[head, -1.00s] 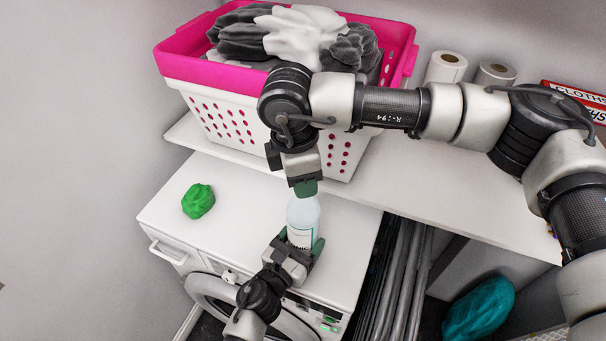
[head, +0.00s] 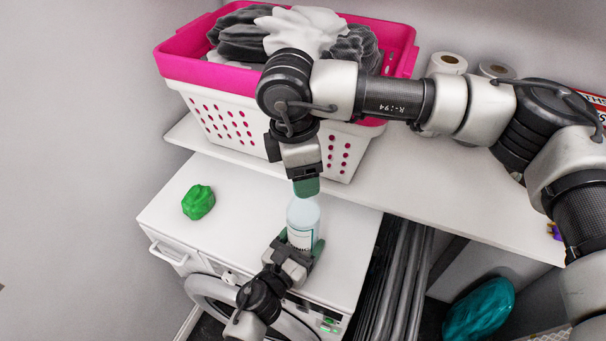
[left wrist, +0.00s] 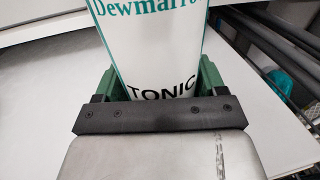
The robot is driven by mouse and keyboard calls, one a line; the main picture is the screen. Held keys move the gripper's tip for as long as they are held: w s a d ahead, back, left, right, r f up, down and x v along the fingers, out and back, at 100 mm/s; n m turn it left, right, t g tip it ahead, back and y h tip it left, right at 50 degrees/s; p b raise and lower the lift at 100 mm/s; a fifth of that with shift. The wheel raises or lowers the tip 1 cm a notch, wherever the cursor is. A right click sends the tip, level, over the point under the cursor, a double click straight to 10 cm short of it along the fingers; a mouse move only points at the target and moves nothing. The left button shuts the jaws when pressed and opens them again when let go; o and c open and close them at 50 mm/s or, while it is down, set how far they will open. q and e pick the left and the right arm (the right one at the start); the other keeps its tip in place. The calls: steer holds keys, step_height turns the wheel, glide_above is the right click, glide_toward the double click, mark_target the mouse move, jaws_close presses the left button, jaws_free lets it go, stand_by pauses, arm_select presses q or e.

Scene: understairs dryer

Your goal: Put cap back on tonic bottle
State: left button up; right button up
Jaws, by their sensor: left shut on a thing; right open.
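The tonic bottle (head: 303,216), pale with a white label, stands upright on the white dryer top. My left gripper (head: 300,252) is shut around its lower part. The left wrist view shows the bottle's label (left wrist: 150,45), reading TONIC, between the green finger pads of my left gripper (left wrist: 155,85). My right gripper (head: 306,187) is open and points down right above the bottle's top. Its fingers hide the bottle's neck area. I cannot make out the cap; it may be hidden there.
A green crumpled lump (head: 198,202) lies on the dryer top (head: 240,215) left of the bottle. A pink and white basket (head: 215,112) of laundry stands on the shelf (head: 420,190) behind. Paper rolls (head: 447,64) stand at the back right.

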step_height(320, 180, up, 2)
steer(key=shift+r, duration=0.25)
steer(key=shift+c, duration=0.3)
